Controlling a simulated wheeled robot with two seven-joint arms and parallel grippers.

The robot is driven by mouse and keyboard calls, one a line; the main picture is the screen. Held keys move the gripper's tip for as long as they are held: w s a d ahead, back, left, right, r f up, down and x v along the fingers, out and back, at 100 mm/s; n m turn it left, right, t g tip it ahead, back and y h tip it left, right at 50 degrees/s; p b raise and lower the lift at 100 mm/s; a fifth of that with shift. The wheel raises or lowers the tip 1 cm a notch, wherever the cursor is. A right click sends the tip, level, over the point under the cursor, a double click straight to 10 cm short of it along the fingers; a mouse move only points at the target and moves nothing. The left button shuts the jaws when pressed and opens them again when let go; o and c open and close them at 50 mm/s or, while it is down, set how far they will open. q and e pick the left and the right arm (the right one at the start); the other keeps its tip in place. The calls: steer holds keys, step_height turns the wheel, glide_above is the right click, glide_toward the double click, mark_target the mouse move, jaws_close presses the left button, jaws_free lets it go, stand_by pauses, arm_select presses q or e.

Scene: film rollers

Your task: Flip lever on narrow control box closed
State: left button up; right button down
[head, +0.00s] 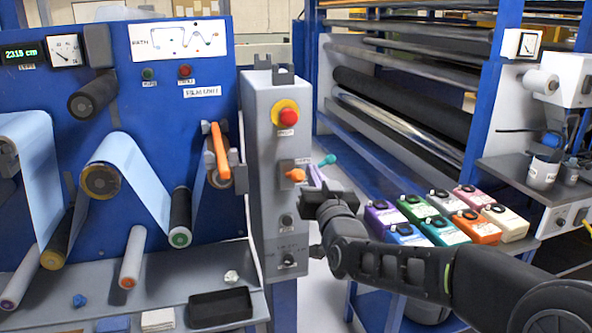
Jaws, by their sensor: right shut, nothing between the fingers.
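The narrow control box (262,200) is a tall grey box right of the blue film unit panel. On its front are a red button on a yellow base (287,114), an orange lever knob (295,175), and dark knobs lower down. A teal-tipped lever (327,160) sticks out to the right of the orange knob. A thin purple piece (315,174) stands between them; I cannot tell what it belongs to. My right gripper (318,188) is shut and empty, close in front of the box beside these parts; whether it touches them is unclear. My left gripper is out of view.
The film unit (110,190) with rollers and light-blue film stands on the left. A black tray (220,307) lies on its shelf. Several coloured boxes (477,226) sit on a table behind my right arm. Large rollers (400,120) fill the back right.

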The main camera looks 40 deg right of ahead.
mark_target(294, 175)
steer(key=shift+w, duration=0.1)
